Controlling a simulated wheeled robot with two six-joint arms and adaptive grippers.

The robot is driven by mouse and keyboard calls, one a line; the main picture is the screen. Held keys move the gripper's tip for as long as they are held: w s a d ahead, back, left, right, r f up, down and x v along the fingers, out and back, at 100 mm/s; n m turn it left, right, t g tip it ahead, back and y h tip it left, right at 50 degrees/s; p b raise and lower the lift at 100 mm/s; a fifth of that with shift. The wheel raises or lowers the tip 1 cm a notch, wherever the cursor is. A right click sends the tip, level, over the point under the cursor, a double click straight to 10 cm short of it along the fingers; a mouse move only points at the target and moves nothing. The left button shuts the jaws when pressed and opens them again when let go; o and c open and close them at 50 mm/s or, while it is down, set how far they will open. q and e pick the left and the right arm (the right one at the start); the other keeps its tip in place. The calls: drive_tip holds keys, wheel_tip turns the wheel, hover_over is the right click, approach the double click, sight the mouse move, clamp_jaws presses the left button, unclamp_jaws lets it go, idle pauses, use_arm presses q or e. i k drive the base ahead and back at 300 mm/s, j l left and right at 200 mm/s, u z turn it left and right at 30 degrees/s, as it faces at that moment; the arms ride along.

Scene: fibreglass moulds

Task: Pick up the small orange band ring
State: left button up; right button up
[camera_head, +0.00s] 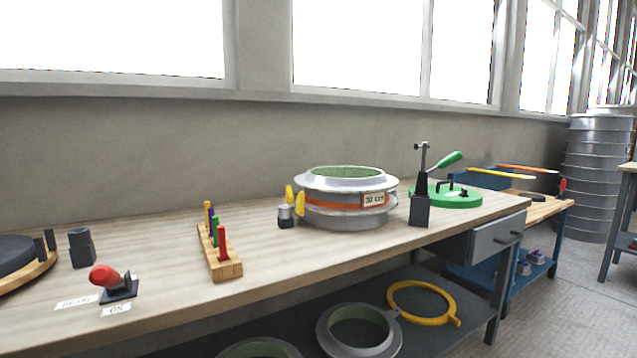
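A grey ring-shaped mould (345,183) with a green inside stands on the wooden workbench. An orange band (335,205) runs around its middle, with a white label (374,200) that seems to read 30 cm. Yellow clamp-like parts (299,203) show at its left side. A flat yellow-orange ring (420,285) with a short tab lies on the dark lower shelf. Two grey rings with green insides, one partly cut off (259,346) and one whole (324,331), also lie down there. Neither of my grippers is in view.
A wooden block with coloured pegs (224,268), a red-handled switch (112,282) and a dark cylinder (82,248) stand on the bench (165,235). A green-handled toggle clamp (421,200) stands right of the mould, by a green disc (458,198). A drawer (497,238) hangs under the bench.

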sight(329, 187)
drive_tip(key=i+l+u, duration=0.35)
drive_tip(key=l+u, duration=0.15)
drive_tip(key=l, duration=0.2)
drive_tip(key=i+l+u, duration=0.2)
drive_tip(key=l, duration=0.25)
drive_tip(key=l+u, duration=0.25)
drive_tip(key=l, duration=0.15)
drive_tip(key=i+l, duration=0.15)
drive_tip(key=l, duration=0.3)
drive_tip(key=i+l, duration=0.1)
drive_tip(key=l, duration=0.35)
